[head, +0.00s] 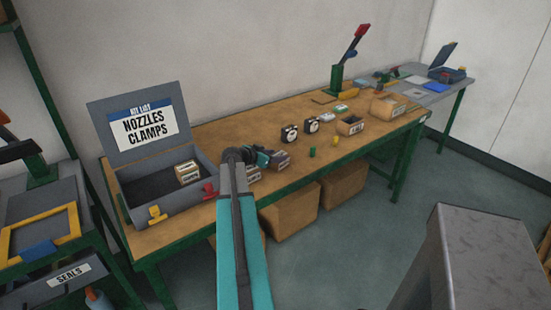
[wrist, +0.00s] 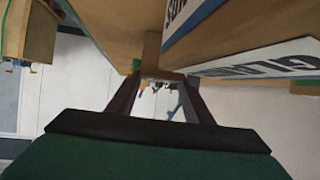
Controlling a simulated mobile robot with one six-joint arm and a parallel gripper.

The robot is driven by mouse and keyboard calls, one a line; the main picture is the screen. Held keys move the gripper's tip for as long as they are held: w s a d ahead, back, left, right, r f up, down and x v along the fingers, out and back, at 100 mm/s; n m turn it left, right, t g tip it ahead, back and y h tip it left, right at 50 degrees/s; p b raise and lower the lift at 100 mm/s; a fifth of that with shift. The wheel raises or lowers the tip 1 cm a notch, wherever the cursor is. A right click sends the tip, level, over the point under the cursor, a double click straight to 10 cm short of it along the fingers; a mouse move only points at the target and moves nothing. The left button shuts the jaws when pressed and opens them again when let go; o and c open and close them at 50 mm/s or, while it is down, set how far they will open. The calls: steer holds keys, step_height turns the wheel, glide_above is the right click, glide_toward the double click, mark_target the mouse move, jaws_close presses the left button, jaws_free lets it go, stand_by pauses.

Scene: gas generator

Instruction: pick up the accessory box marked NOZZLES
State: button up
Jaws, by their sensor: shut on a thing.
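My gripper (head: 265,157) is over the front edge of the workbench. It is shut on a small accessory box (head: 281,161), whose marking I cannot read in the head view. In the wrist view, the dark fingers (wrist: 156,82) reach up towards brown box surfaces; partial letters show on white labels there, and I cannot read a full word. Another small labelled box (head: 254,173) is close by, partly hidden by my arm. The open grey case (head: 172,205) at left has a lid card (head: 143,124) reading NOZZLES and CLAMPS, and one small box (head: 187,172) lies inside it.
The workbench (head: 225,130) also bears gauges (head: 289,134), an open brown box (head: 350,125), a tan bin (head: 388,106) and a green lever press (head: 338,78). Cartons (head: 290,212) stand beneath. A SEALS bin (head: 68,275) is on the left rack.

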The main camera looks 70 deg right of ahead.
steer(key=shift+r+b, duration=0.55)
steer(key=shift+r, duration=0.95)
steer(key=s+a+r+b, duration=0.1)
steer(key=s+a+b, duration=0.2)
steer(key=a, duration=1.2)
steer(key=shift+a+r+b, duration=0.35)
steer(key=shift+r+b, duration=0.05)
steer(key=shift+b, duration=0.85)
steer(key=shift+r, duration=0.1)
